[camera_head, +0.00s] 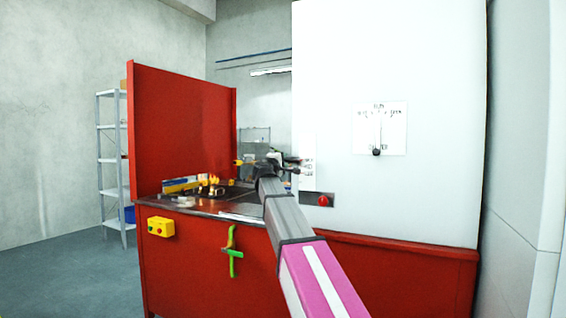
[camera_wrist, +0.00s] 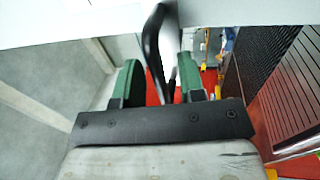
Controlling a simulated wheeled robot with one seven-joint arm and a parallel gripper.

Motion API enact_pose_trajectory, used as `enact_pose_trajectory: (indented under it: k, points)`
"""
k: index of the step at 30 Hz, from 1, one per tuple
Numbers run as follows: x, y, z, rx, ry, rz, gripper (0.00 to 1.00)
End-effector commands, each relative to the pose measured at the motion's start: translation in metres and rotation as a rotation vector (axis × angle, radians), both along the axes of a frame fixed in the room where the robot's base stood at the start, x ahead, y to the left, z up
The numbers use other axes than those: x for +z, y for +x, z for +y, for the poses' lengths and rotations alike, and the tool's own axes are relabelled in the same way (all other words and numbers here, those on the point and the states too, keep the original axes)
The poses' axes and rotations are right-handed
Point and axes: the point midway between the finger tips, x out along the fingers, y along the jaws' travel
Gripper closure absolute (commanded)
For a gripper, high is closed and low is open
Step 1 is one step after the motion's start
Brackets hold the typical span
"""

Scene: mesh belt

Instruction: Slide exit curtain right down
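In the wrist view, my gripper (camera_wrist: 159,72) has two green-padded fingers standing apart. A curved black handle (camera_wrist: 151,42) shows between them, under the edge of a white panel (camera_wrist: 60,22). Clear gaps show beside the handle, so the fingers do not appear closed on it. In the head view, my gripper (camera_head: 270,163) is at the machine's opening, left of the big white housing (camera_head: 430,200); its fingers are too small there to read. I cannot make out the exit curtain itself; whether the black handle belongs to it cannot be told.
The red machine base (camera_head: 200,262) carries a yellow button box (camera_head: 160,227) and a green handle (camera_head: 232,252). A red button (camera_head: 323,201) sits by the housing. A black knob (camera_head: 376,152) is on a labelled plate. A red panel (camera_head: 180,130) stands at left; a dark mesh (camera_wrist: 262,60) is at right.

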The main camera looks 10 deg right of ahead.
Motion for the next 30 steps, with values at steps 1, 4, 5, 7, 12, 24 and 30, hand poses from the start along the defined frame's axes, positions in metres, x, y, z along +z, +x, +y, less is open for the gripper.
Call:
enact_pose_trajectory:
  k: [1,4,5,7,12,24,30]
  points:
    - [0.000,0.000,0.000,0.000,0.000,0.000,0.63]
    - [0.000,0.000,0.000,0.000,0.000,0.000,0.63]
    - [0.000,0.000,0.000,0.000,0.000,0.000,0.63]
    - [0.000,0.000,0.000,0.000,0.000,0.000,0.67]
    - [0.000,0.000,0.000,0.000,0.000,0.000,1.00]
    - [-0.045,-0.001,0.000,-0.001,-0.001,0.004,1.00]
    - [-0.083,-0.001,0.000,-0.001,0.001,0.003,1.00]
